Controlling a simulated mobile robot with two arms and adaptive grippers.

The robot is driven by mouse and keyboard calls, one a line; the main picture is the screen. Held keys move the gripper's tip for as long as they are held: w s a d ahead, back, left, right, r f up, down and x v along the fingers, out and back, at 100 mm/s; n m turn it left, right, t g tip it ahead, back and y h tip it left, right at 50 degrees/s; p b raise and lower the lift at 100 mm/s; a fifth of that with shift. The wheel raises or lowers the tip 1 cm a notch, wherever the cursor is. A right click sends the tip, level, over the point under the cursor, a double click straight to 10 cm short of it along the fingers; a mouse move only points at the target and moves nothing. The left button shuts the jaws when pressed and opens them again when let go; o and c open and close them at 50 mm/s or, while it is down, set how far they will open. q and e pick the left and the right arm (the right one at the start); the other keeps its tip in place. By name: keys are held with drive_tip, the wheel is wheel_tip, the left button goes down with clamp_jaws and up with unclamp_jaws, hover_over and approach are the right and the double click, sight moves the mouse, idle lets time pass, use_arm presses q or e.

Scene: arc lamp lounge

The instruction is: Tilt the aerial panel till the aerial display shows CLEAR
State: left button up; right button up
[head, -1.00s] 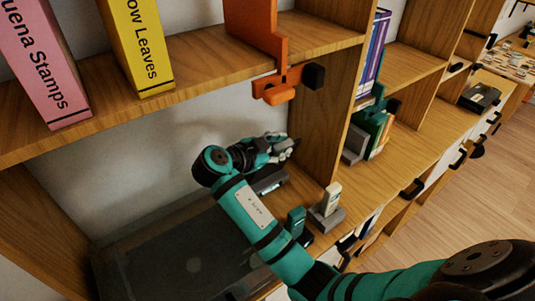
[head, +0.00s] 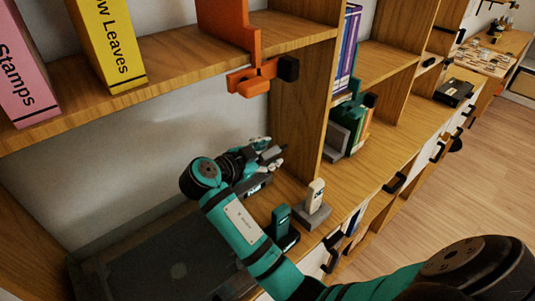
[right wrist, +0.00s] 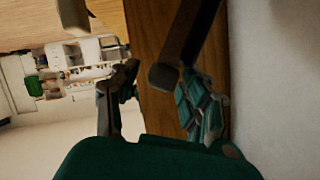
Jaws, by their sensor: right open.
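My right gripper (head: 272,153) is open at the back of the shelf bay, in front of the wooden divider. Just below it in the head view is a dark device with small pale lettering (head: 257,188), perhaps the aerial display; the lettering is too small to read and my arm partly covers it. In the right wrist view a dark flat bar (right wrist: 186,42) with a blunt end reaches between the open fingers (right wrist: 160,95); it may be the aerial panel. I cannot tell whether a finger touches it. My left gripper is not in view.
A teal handset (head: 281,218) and a beige handset (head: 316,192) stand in cradles near the shelf's front edge. A large dark glossy box (head: 150,265) lies at lower left. An orange bracket (head: 250,82) with a black knob hangs above. Books (head: 112,45) stand on the upper shelf.

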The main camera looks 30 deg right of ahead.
wheel_tip(320, 180, up, 10)
idle(0.5)
idle(0.4)
